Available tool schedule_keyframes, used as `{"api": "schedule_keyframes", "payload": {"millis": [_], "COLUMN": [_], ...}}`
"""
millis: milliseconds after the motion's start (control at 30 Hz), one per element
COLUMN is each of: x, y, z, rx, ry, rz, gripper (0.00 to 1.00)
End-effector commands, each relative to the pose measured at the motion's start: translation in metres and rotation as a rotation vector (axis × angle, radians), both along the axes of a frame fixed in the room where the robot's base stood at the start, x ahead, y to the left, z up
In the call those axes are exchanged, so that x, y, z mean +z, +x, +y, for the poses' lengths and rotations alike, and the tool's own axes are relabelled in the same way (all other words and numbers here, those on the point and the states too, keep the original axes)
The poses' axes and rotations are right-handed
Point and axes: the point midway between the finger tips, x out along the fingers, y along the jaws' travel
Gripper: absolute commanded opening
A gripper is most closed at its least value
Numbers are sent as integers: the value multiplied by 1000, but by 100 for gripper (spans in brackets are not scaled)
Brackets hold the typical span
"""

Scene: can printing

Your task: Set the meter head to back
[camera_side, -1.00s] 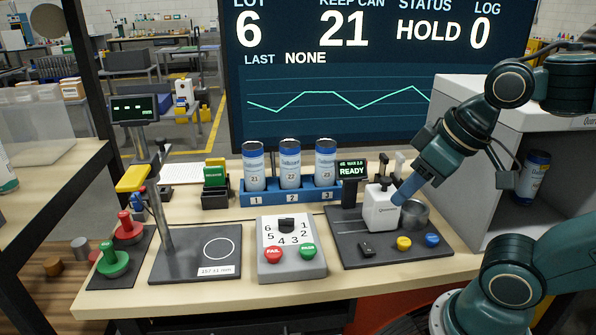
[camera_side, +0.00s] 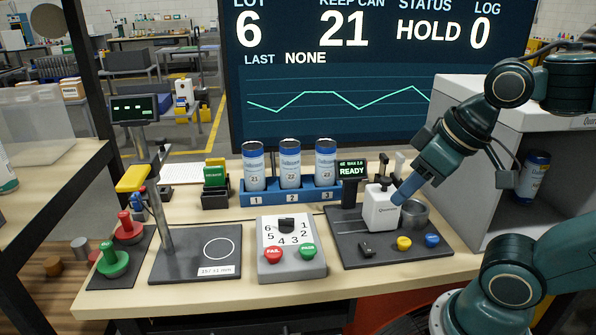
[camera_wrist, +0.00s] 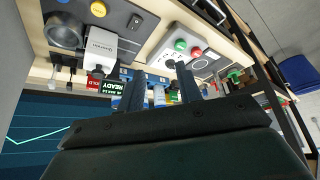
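The meter head looks to be the white block (camera_side: 381,208) with a dark knob on top, on a dark base plate (camera_side: 352,252) at the right of the bench. The white block also shows in the wrist view (camera_wrist: 100,48), to the left of my fingers. My gripper (camera_side: 401,193) comes down from the upper right with its blue fingers by the block's right side. I cannot tell whether they touch it. In the wrist view my gripper's two fingers (camera_wrist: 161,88) stand apart with no held object visible between them.
A small READY display (camera_side: 352,170) stands behind the block. A round metal cup (camera_side: 414,214) is right of it. Yellow (camera_side: 404,243) and blue (camera_side: 432,240) buttons are in front. A dial box (camera_side: 290,262) and a blue rack (camera_side: 264,198) with three cans stand left.

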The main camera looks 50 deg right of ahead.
Motion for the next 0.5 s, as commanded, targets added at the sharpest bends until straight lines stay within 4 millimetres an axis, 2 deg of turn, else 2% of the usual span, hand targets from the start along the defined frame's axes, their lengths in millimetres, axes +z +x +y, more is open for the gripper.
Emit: {"api": "schedule_keyframes", "payload": {"millis": [167,233,267,500], "x": [0,0,0,8], "y": [0,0,0,9], "z": [0,0,0,-8], "rx": [0,-1,-3,-106], "ry": [0,0,1,34], "rz": [0,0,1,35], "gripper": [35,47,49,49]}}
